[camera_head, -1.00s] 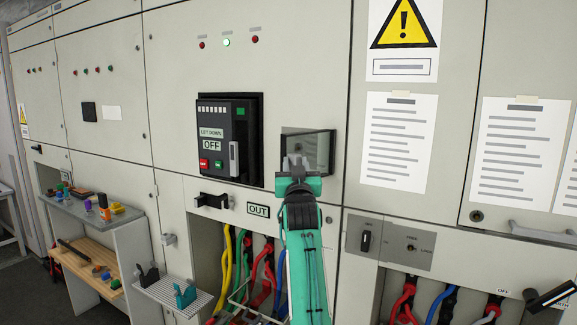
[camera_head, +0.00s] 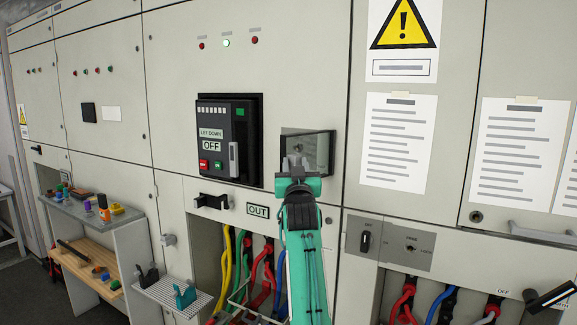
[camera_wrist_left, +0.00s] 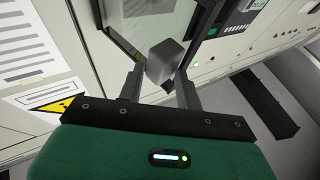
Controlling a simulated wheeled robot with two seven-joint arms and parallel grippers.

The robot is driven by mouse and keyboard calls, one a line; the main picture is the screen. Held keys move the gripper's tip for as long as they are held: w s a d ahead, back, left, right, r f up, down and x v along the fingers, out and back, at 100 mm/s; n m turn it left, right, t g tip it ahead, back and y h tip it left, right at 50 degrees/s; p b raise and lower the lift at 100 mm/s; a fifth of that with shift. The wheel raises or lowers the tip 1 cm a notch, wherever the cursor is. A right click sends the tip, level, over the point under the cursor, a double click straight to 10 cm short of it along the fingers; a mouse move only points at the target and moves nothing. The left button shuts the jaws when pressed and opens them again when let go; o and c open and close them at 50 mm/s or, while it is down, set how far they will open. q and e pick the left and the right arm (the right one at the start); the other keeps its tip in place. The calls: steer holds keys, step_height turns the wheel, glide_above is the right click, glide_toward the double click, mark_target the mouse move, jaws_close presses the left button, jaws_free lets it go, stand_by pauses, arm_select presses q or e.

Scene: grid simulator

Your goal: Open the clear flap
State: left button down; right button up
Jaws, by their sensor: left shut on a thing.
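The clear flap (camera_head: 319,150) is a dark-edged, see-through panel on the cabinet front, right of the black breaker unit. My left gripper (camera_head: 296,164) is in front of its lower left part and hides some of it. In the left wrist view, the fingers (camera_wrist_left: 158,78) are shut on a small grey block-like knob (camera_wrist_left: 164,60). The flap (camera_wrist_left: 155,22) shows behind the knob as a pane with a dark frame. I cannot tell how far the flap stands from the cabinet face. My right gripper is not in view.
The black breaker unit (camera_head: 228,140) reads OFF. A black handle (camera_head: 212,201) sticks out below it. Coloured cables (camera_head: 265,275) hang in an open bay under the arm. A shelf (camera_head: 115,222) with tools stands at left. Paper sheets (camera_head: 397,142) are on the cabinet to the right.

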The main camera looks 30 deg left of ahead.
arm_select(q)
steer(key=shift+w+d+r+h, duration=0.2)
steer(key=shift+d+r+h, duration=0.1)
steer(key=shift+d+r, duration=0.3)
steer(key=shift+d+f, duration=0.1)
steer(key=c, duration=1.2)
jaws_free()
steer(key=shift+w+d+f, duration=0.1)
steer(key=shift+w, duration=0.1)
steer(key=shift+o, duration=0.2)
steer(key=shift+w+d, duration=0.2)
steer(key=shift+d, duration=0.05)
steer(key=shift+d+f, duration=0.1)
steer(key=shift+s, duration=0.15)
steer(key=shift+c, duration=0.2)
steer(key=shift+a, duration=0.25)
